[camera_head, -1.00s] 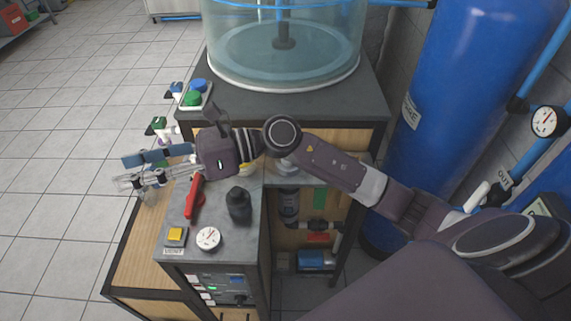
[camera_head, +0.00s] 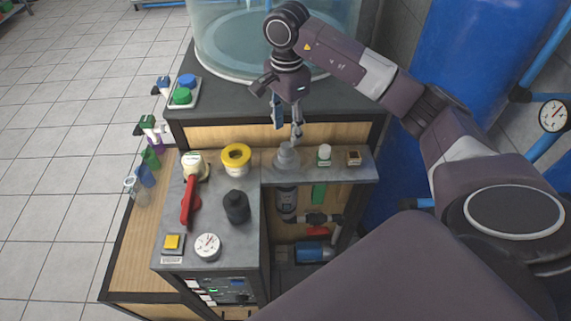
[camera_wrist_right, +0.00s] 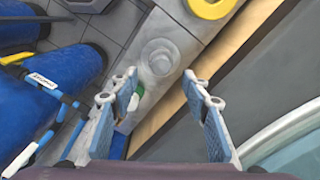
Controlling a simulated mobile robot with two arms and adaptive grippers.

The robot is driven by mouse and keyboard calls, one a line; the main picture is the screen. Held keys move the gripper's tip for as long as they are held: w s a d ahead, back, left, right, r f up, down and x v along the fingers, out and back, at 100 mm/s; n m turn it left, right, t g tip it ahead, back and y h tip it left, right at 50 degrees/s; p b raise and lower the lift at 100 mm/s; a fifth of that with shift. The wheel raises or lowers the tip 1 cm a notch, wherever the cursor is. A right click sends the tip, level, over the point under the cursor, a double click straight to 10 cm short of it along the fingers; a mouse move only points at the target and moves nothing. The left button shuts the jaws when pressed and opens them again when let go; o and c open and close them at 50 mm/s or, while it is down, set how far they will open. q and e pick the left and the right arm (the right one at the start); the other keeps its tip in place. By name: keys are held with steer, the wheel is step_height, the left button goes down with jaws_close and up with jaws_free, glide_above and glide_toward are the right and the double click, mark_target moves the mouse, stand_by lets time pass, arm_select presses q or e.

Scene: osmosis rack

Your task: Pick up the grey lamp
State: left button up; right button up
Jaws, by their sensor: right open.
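The grey lamp (camera_head: 285,157) appears to be the stepped grey piece standing upright on the narrow grey shelf. In the right wrist view, the grey round piece (camera_wrist_right: 160,57) lies ahead, between the lines of the fingers. My right gripper (camera_head: 288,130) points down, just above and behind the lamp. It is open and empty, and the lamp looks apart from the fingers. The open fingers also show in the right wrist view (camera_wrist_right: 160,78). My left gripper is not in view.
A yellow ring-topped item (camera_head: 236,157) stands left of the lamp. A white-and-green bottle (camera_head: 324,155) and a small dark-topped jar (camera_head: 353,158) stand to its right. A black bottle (camera_head: 236,207) and a red handle (camera_head: 189,203) are nearer. A clear tank (camera_head: 225,40) rises behind.

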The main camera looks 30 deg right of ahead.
mark_target(287, 145)
steer(key=shift+s+f, duration=0.1)
steer(key=shift+f, duration=0.35)
steer(key=shift+f+p, duration=0.7)
steer(key=shift+p, duration=0.05)
step_height(287, 145, down, 3)
steer(key=shift+f+p, duration=0.2)
steer(key=shift+p, duration=0.7)
steer(key=shift+f, duration=0.45)
steer(key=c, duration=0.9)
